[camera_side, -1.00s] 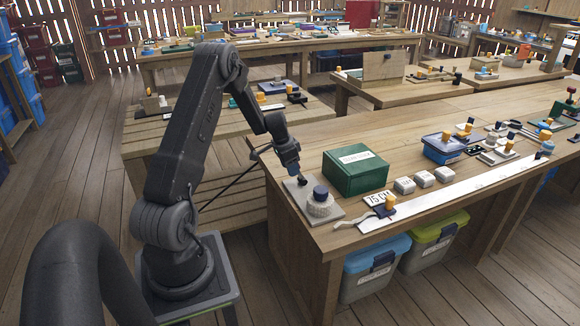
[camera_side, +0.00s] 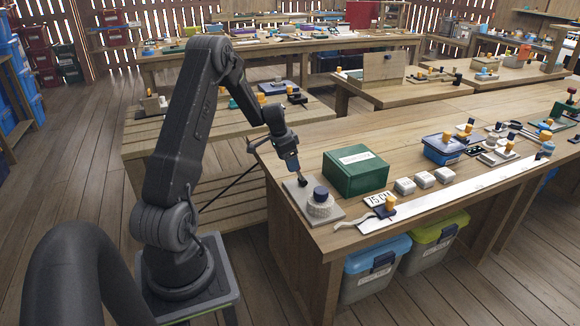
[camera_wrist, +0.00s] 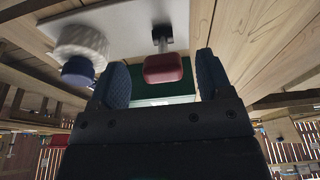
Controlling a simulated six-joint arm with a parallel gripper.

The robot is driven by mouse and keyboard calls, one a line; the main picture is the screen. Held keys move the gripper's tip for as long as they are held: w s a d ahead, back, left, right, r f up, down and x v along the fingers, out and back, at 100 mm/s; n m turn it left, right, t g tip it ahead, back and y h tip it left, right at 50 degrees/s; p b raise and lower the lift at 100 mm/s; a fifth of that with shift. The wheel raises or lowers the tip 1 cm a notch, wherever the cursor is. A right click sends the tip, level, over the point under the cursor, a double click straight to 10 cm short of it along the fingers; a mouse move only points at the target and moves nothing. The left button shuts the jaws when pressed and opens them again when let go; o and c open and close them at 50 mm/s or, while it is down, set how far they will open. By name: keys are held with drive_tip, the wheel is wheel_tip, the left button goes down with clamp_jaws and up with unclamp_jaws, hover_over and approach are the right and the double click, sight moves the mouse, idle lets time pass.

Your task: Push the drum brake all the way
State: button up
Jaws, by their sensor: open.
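The drum brake stands on a grey plate (camera_side: 333,212) at the near left corner of the workbench. Its pale ribbed drum (camera_side: 320,208) has a dark blue knob (camera_side: 321,193) on top. The drum shows at upper left in the wrist view (camera_wrist: 82,43). A red pad (camera_wrist: 163,68) on a short pale stem, with a black mount, is beside the drum. My gripper (camera_side: 298,180) is over the plate's back left part. In the wrist view its two dark fingers (camera_wrist: 163,82) are apart, with the red pad between them in the picture. Contact cannot be told.
A green box (camera_side: 355,174) stands right behind the plate. Several small grey blocks (camera_side: 423,179), a "75 CM" label (camera_side: 377,198) and a long white strip (camera_side: 455,195) lie to the right. Grey bins with blue and green lids (camera_side: 376,270) stand under the bench.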

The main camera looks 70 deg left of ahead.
drive_tip(key=v, duration=1)
drive_tip(key=shift+r, duration=0.3)
